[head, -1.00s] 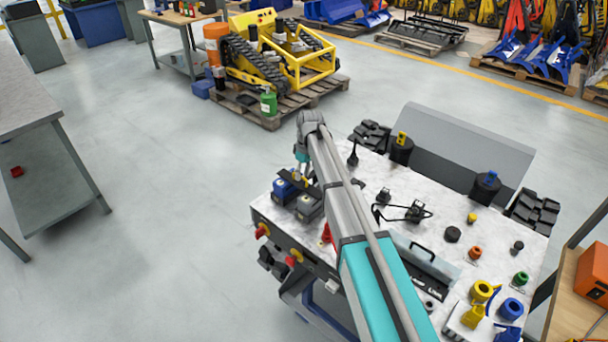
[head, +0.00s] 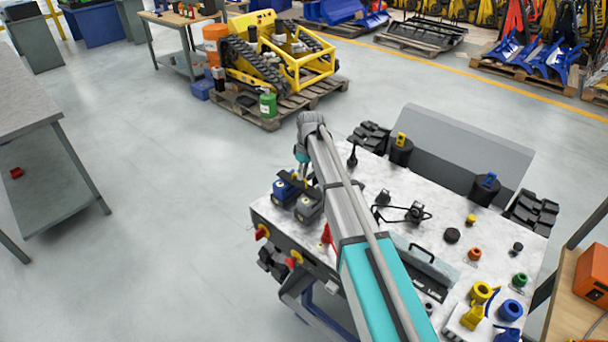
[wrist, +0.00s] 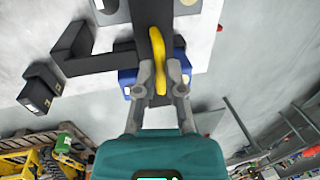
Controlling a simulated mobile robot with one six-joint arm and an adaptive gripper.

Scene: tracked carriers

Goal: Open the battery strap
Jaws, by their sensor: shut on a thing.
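My gripper (wrist: 160,92) is shut on a yellow looped tab (wrist: 157,48) of the battery strap, its fingers on either side of the tab. The black strap (wrist: 100,63) runs beside and under the tab, above a blue battery (wrist: 128,78). A grey battery (wrist: 188,6) shows at the top of the wrist view. In the head view the blue battery (head: 283,191) and the grey battery (head: 308,209) sit side by side at the carrier's left corner. My arm partly hides the strap there, and how far it is lifted is hard to tell.
The carrier's pale deck (head: 410,240) holds a black cable piece (head: 415,213), black cylinders (head: 401,151) and coloured caps. A raised grey panel (head: 455,145) stands behind. Red knobs (head: 262,232) stick out of its front. The floor to the left is open.

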